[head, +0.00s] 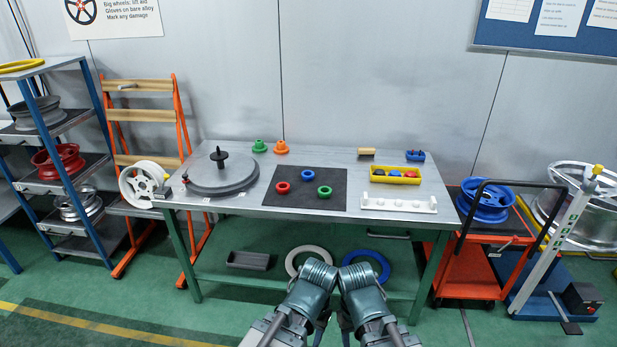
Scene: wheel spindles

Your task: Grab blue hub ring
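A small blue hub ring (307,175) lies on the dark mat (338,192) in the middle of the table. A red ring (282,187) lies to its left and a green ring (324,191) to its lower right on the same mat. My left arm and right arm show at the bottom centre, folded close together in front of the table and well short of the blue ring. Dark parts that look like my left gripper (321,326) and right gripper (346,326) show low between the arms; their fingers are too hidden to read.
A grey turntable with a black spindle (221,172) stands on the table's left. A yellow bin (395,175) and a white pegged rack (399,203) stand on the right. Large white and blue rings (379,261) lie below.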

